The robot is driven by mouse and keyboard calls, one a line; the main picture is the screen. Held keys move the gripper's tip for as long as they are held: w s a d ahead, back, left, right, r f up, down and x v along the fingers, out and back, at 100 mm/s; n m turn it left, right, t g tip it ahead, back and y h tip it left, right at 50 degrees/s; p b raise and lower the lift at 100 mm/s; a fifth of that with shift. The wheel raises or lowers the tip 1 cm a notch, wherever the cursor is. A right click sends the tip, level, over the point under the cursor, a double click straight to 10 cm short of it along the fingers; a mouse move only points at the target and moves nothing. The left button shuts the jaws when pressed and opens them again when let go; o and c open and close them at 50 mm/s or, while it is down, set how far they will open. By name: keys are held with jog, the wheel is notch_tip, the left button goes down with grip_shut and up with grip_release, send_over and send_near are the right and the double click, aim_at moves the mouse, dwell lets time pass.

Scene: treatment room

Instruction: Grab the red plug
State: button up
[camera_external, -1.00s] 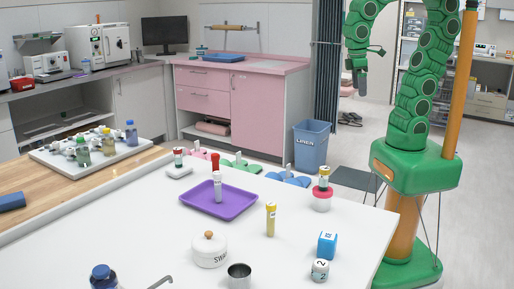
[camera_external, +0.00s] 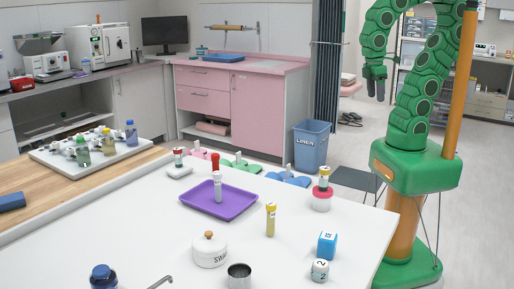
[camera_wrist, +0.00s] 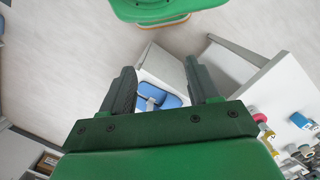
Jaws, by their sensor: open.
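A red plug (camera_external: 215,161) shows at the back of the purple tray (camera_external: 236,205) on the white table, upright just behind a clear tube with a white label (camera_external: 217,188). I cannot tell whether it sits on that tube or on something behind it. My gripper (camera_external: 376,92) hangs in the air at the upper right, beyond the table and far from the plug. In the wrist view my gripper (camera_wrist: 162,85) is open, with nothing between its fingers. I cannot make out the red plug in the wrist view.
A yellow-capped tube (camera_external: 270,220), a white sugar pot (camera_external: 209,252), a metal cup (camera_external: 239,275) and a blue cube (camera_external: 327,245) stand on the table. A tube in a pink-red holder (camera_external: 322,198) stands near the right edge. The blue bin (camera_external: 311,148) is on the floor.

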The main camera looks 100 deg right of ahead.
jog(key=shift+r, duration=2.5)
jog(key=w+d+f+t+h, duration=0.15)
jog(key=w+t, duration=0.25)
jog(key=w, duration=1.2)
jog(key=w+d+t, duration=0.3)
jog(key=w+t, duration=0.1)
jog(key=w, duration=1.2)
jog(key=n+t+y, duration=0.2)
jog(key=t+y, duration=0.2)
jog(key=t, duration=0.4)
send_over(216, 165)
jog(key=s+d, duration=0.3)
jog(key=s, duration=0.3)
notch_tip(216, 165, down, 21)
jog(key=shift+a+x, duration=0.2)
jog(key=shift+x, duration=1.9)
jog(key=shift+a+x, duration=0.15)
jog(key=shift+x, duration=1.9)
